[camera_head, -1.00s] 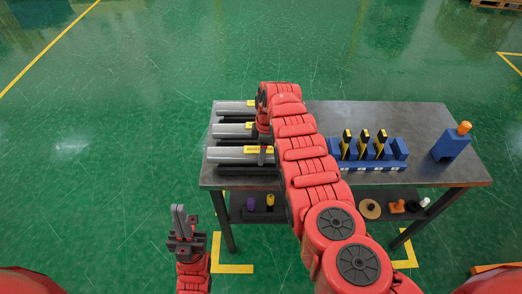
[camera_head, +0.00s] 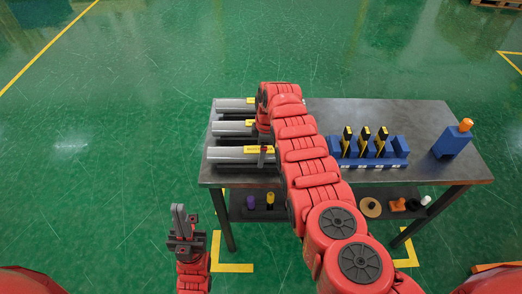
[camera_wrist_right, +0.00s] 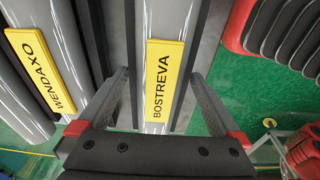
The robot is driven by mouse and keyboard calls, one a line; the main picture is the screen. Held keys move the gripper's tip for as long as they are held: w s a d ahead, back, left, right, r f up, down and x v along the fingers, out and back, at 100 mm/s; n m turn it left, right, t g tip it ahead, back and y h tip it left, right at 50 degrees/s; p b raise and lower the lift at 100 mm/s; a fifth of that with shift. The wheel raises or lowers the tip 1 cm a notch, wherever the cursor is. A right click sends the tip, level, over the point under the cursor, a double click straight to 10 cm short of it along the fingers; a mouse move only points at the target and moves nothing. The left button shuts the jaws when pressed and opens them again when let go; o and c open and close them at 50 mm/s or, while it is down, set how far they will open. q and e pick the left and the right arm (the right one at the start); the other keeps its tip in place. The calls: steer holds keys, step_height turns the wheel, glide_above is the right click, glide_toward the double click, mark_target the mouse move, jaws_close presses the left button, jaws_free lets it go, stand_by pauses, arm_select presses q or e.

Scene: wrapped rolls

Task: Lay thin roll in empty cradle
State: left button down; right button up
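Three grey wrapped rolls with yellow labels lie side by side at the table's left end: a back roll (camera_head: 232,104), a middle roll (camera_head: 228,128) and a front roll (camera_head: 228,154). Dark supports show beneath them. No empty cradle is clearly visible; my right arm hides part of the table.
A blue rack (camera_head: 368,158) with black-and-yellow pieces stands mid-right on the table (camera_head: 330,112). A blue block with an orange top (camera_head: 452,140) stands at the right end. Small items, including a tan disc (camera_head: 370,207), lie on the lower shelf. The table's back right is clear.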

steer(key=shift+r, duration=0.65)
steer(key=r, duration=0.2)
steer(key=r+b, duration=0.1)
steer(key=r, duration=0.1)
steer(key=d+r+b, duration=0.1)
steer(key=shift+r, duration=0.4)
step_height(320, 180, up, 10)
steer(key=d, duration=0.1)
steer(key=shift+b, duration=0.35)
steer(key=shift+s, duration=0.1)
